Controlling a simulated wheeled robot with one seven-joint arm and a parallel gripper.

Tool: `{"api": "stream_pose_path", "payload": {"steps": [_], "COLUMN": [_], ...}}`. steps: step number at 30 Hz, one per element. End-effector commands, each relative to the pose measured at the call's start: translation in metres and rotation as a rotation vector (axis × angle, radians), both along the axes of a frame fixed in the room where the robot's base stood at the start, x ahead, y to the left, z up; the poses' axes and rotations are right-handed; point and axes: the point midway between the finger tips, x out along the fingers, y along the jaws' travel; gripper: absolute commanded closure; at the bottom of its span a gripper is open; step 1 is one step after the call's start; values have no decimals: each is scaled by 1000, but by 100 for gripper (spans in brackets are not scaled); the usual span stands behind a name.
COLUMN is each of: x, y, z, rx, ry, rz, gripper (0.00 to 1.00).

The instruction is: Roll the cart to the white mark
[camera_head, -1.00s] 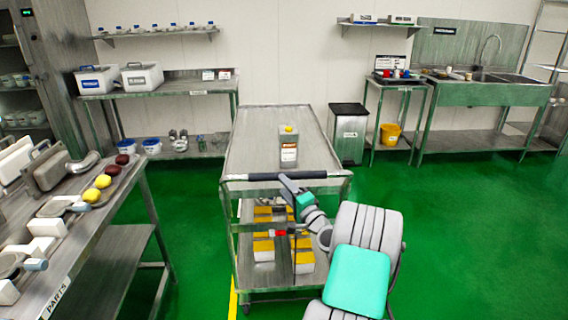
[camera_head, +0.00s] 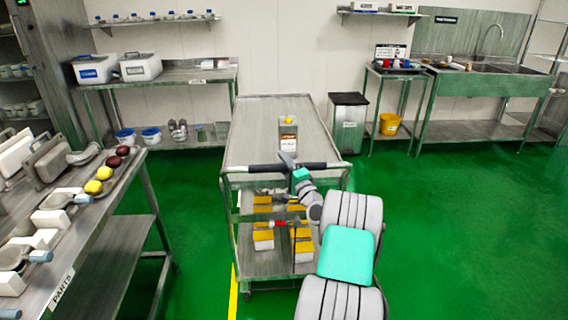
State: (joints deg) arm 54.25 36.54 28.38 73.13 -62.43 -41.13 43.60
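The cart (camera_head: 262,126) is a grey metal trolley with a top deck, lower shelves and a dark push handle (camera_head: 319,166) on its near side. My gripper (camera_head: 287,158) is at the middle of the handle, overlapping the bar in this view. Its fingers are too small to show whether they are open or closed on the bar. I cannot make out a white mark on the visible floor.
A yellow floor line (camera_head: 233,292) runs along the cart's left side. A parts table (camera_head: 98,245) stands at left. A bin (camera_head: 348,125), a small stand (camera_head: 395,72) and a sink bench (camera_head: 480,88) line the back wall. Green floor is clear at right.

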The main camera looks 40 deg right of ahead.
Motion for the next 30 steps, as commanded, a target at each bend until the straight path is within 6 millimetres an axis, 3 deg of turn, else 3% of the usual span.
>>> {"api": "stream_pose_path", "payload": {"steps": [13, 30], "x": [0, 0], "y": [0, 0], "z": [0, 0], "rx": [0, 0], "ry": [0, 1], "rz": [0, 1], "gripper": [99, 100]}}
